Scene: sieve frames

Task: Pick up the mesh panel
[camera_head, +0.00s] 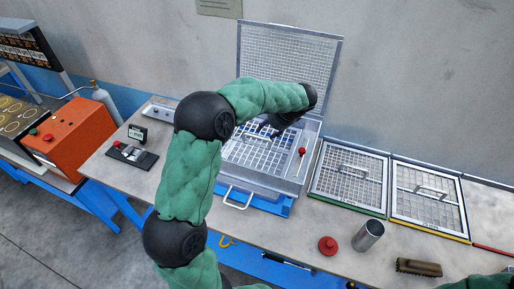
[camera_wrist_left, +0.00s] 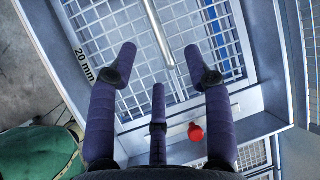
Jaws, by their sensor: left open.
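A mesh panel (camera_head: 250,157) with a coarse square grid lies in the open metal sieve box (camera_head: 293,186). In the left wrist view the mesh panel (camera_wrist_left: 118,30) fills the upper middle, with a light bar handle (camera_wrist_left: 160,35) across it and a "20 mm" mark on its frame. My left gripper (camera_wrist_left: 158,68) is open and empty above the panel, its fingers spread on both sides of the handle's near end. I cannot tell whether the fingers touch anything. In the head view my left gripper (camera_head: 268,128) is partly hidden behind its wrist. My right gripper is out of view.
A raised mesh lid (camera_head: 290,55) stands behind the box. Two more framed mesh panels with handles (camera_head: 349,180) (camera_head: 428,195) lie to the right. A metal cup (camera_head: 368,236), a red knob (camera_head: 328,245) and a brush (camera_head: 418,267) sit at the front right.

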